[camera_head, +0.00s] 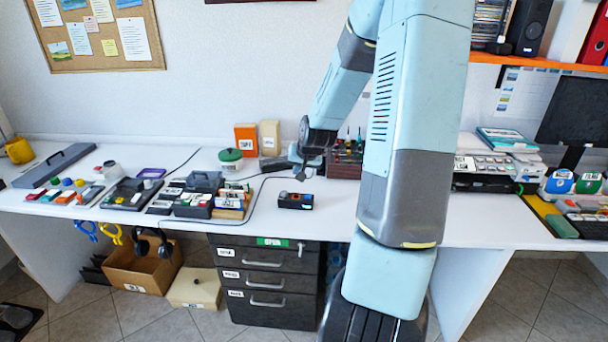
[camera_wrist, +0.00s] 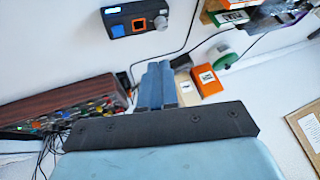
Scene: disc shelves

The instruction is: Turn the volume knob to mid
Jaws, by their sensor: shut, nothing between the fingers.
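A small black control box (camera_head: 295,203) lies on the white desk, just below my gripper in the head view. The box also shows at the top of the wrist view (camera_wrist: 136,20), with a blue part, an orange-edged square and a grey round knob (camera_wrist: 161,22) at one end. A small label sits near the knob, but its marks are too small to read. My gripper (camera_head: 301,175) is above the desk behind the box, apart from it. In the wrist view its blue fingers (camera_wrist: 157,75) are together and empty, and the knob lies beyond their tips.
A dark red rack with many plugs and cables (camera_wrist: 70,110) stands close to my gripper. A black cable (camera_wrist: 185,45) runs over the desk near the box. An orange box (camera_head: 246,139) and a green-lidded tin (camera_head: 230,160) stand behind.

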